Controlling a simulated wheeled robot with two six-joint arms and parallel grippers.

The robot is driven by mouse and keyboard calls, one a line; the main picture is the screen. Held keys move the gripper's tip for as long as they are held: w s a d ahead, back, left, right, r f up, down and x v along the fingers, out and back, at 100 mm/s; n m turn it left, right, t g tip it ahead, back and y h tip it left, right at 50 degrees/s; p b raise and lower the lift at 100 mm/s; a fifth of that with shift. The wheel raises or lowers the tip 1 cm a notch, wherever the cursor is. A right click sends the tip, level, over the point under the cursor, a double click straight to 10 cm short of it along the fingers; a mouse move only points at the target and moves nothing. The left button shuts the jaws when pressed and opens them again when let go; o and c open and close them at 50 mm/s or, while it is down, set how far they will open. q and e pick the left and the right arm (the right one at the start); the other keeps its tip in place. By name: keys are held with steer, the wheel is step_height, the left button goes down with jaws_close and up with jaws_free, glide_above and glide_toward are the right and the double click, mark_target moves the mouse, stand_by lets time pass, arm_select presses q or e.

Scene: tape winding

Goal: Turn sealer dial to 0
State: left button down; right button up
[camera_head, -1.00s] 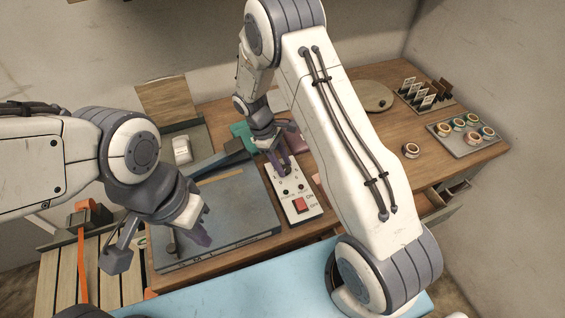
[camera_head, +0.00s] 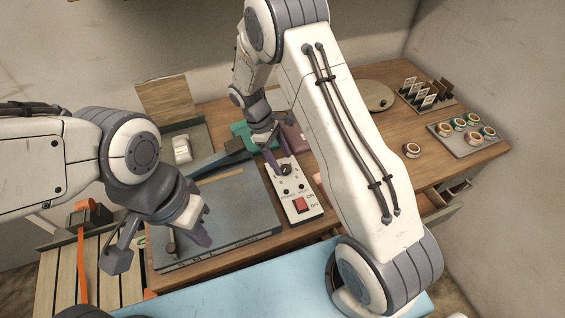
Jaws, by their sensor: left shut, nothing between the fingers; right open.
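The sealer's white control panel (camera_head: 303,212) lies on the bench right of its blue-grey plate. It carries a dark round dial (camera_head: 286,170) at its far end and a red switch (camera_head: 300,204) at its near end. The dial's setting is too small to read. My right gripper (camera_head: 277,161) is open just beyond and left of the dial, close to it; I cannot tell whether a finger touches it. My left gripper (camera_head: 202,238) is shut and empty over the near part of the sealer's blue-grey plate (camera_head: 236,205).
A teal item (camera_head: 240,129) and a mauve item (camera_head: 296,137) lie behind the panel. A tray of tape rolls (camera_head: 481,147), a single roll (camera_head: 412,150) and a card rack (camera_head: 425,97) stand at the right. My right arm covers the bench's middle.

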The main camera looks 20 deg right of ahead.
steer(key=b+v, duration=0.1)
steer(key=v, duration=0.7)
steer(key=shift+r, duration=0.25)
steer(key=shift+w, duration=0.1)
steer(key=s+a+r+m+t+y, duration=0.1)
steer(key=s+a+r, duration=0.35)
steer(key=s, duration=0.25)
steer(key=s+a+r+t+y, duration=0.1)
steer(key=s+a+r, duration=0.3)
steer(key=s+a, duration=0.15)
steer(key=s+m+t+y, duration=0.1)
steer(key=s+y, duration=0.1)
steer(key=s, duration=1.2)
steer(key=shift+s+a+r, duration=0.2)
steer(key=shift+s+r, duration=0.1)
